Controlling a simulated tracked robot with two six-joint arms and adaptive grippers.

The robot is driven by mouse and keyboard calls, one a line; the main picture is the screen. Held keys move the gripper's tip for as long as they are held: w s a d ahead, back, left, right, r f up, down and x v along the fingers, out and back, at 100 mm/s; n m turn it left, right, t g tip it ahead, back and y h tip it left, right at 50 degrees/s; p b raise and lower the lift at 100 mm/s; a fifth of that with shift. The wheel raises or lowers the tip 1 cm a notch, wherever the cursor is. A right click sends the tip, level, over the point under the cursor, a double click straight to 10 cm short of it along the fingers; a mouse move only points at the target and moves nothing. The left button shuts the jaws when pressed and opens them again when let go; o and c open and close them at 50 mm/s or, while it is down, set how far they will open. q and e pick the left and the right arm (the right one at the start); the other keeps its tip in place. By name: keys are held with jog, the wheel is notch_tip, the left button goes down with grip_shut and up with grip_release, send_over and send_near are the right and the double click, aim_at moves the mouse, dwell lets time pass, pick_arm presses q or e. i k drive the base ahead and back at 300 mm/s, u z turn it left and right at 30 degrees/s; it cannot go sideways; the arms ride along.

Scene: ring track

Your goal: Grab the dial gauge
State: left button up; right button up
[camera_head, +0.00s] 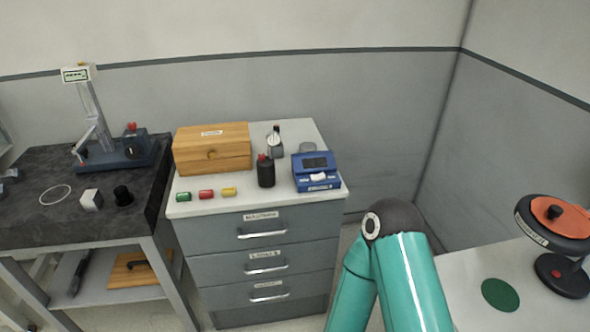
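What looks like the dial gauge (275,141) stands on the light top of the grey drawer cabinet (215,209), near its back. It has a small round white face and a dark top, and seems to sit on a grey block. A black bottle with a red cap (266,172) stands in front of it and a wooden box (212,150) to its left. Neither of my grippers is in view. A teal link of one of my arms shows at the bottom, right of the cabinet.
A blue device (316,172) and small green, red and yellow pieces share the cabinet top. A dark bench (30,226) with a measuring stand (115,150) is at left. A white table (465,275) with a black-and-orange wheel device (552,225) is at right.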

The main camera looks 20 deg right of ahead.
aim_at(266, 171)
jog(key=z, duration=0.1)
jog(key=i, duration=1)
jog(key=u, duration=0.05)
